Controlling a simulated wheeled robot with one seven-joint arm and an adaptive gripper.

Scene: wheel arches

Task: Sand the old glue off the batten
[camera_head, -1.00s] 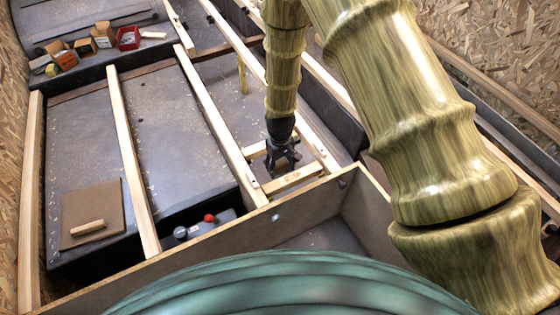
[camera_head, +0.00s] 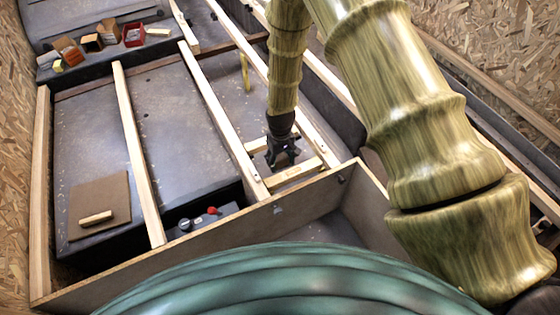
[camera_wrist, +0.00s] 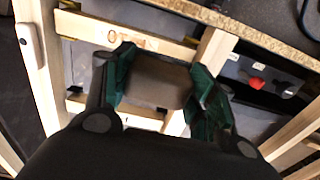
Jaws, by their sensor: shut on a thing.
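My gripper (camera_head: 282,155) points down among the slats. In the wrist view, my gripper (camera_wrist: 162,76) is shut on a flat grey-brown block (camera_wrist: 156,86), which looks like a sanding block. A short pale batten (camera_head: 293,173) lies crosswise just in front of my gripper, near the front panel. In the wrist view this batten (camera_wrist: 170,50) bears brownish marks (camera_wrist: 125,40) that look like glue. The block shows between this batten and a second short crosspiece (camera_head: 258,144); I cannot tell whether it touches either. The block is hidden in the head view.
Long slats (camera_head: 223,120) run away from the front panel (camera_head: 240,228). A dark unit with a red knob (camera_head: 212,210) sits left of the batten. A brown board (camera_head: 88,195) with a pale wooden piece (camera_head: 96,218) lies at left. Several small boxes (camera_head: 92,42) stand at the back left.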

